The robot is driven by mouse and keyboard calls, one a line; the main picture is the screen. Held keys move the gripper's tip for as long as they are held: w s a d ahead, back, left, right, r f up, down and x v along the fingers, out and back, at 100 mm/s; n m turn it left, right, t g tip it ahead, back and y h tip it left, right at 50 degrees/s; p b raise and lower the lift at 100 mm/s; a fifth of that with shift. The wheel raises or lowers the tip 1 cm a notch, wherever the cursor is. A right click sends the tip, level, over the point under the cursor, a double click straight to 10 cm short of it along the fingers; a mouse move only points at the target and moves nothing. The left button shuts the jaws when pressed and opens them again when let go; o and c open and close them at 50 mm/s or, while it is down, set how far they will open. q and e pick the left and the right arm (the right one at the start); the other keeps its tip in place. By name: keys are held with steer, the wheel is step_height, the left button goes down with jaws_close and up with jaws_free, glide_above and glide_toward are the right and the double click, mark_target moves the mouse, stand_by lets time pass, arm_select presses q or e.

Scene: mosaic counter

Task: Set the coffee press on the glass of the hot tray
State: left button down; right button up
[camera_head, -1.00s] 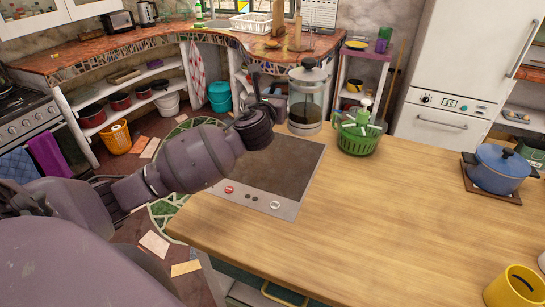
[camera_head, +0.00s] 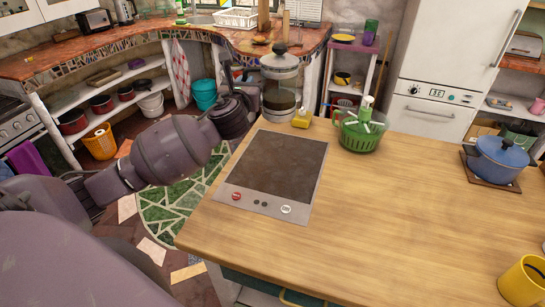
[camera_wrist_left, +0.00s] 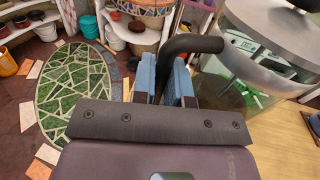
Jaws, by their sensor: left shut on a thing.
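The coffee press (camera_head: 280,88) is a clear glass cylinder with a metal lid and black knob. It is upright near the counter's far left corner, beyond the hot tray (camera_head: 314,190). I cannot tell whether its base touches the counter. My left gripper (camera_head: 246,92) is at its left side. In the left wrist view the blue-padded fingers (camera_wrist_left: 164,76) are shut on the black handle of the press (camera_wrist_left: 262,62). The hot tray's dark glass (camera_head: 280,165) is bare, with knobs along its near edge. My right gripper is not in view.
A small yellow object (camera_head: 302,119) stands just right of the press. A green salad spinner (camera_head: 360,135) is farther right. A blue pot (camera_head: 500,160) and yellow mug (camera_head: 522,282) are at the right. The wooden counter's (camera_head: 400,215) middle is clear.

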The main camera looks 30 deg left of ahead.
arm_select(q)
step_height(320, 180, down, 20)
steer(key=b, duration=0.3)
steer(key=shift+r, duration=0.2)
steer(key=shift+f, duration=0.15)
stand_by(0.3)
steer(key=c, duration=1.1)
jaws_free()
steer(key=shift+c, duration=0.2)
